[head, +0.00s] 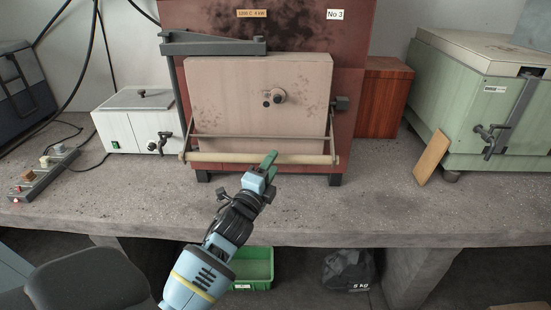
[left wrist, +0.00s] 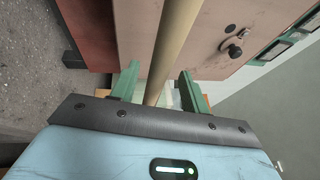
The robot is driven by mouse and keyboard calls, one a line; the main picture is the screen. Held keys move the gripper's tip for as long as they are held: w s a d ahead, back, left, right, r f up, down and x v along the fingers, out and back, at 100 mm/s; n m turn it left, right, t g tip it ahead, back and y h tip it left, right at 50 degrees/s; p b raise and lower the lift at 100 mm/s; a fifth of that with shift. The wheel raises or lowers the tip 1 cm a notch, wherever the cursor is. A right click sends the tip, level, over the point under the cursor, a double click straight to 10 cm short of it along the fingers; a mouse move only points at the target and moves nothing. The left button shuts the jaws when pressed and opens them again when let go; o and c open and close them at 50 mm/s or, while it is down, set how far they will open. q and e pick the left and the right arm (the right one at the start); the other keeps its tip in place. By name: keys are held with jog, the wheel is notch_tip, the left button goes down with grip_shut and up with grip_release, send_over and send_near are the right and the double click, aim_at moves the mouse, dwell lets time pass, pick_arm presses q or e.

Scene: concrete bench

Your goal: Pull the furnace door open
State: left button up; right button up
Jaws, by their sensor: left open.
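The furnace (head: 345,60) is a reddish-brown box on the bench. Its door (head: 240,95) is a pale pinkish slab with a round knob, and it looks closed against the furnace front. A pale wooden bar handle (head: 225,157) runs across the door's lower front on metal rods. My left gripper (head: 267,163) is at the bar, right of its middle. In the left wrist view, its two green fingers (left wrist: 158,88) are apart, with the bar (left wrist: 172,45) passing between them and a gap on each side. The door (left wrist: 210,35) lies beyond. My right gripper is not in view.
A white box device (head: 135,122) stands left of the furnace, and a power strip (head: 42,172) lies farther left. A green oven (head: 485,95) and a leaning wooden board (head: 432,157) are at the right. The bench front (head: 400,215) is mostly clear. A chair (head: 90,280) stands below.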

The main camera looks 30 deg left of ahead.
pick_arm(q)
jog(key=shift+x, duration=1.6)
grip_shut()
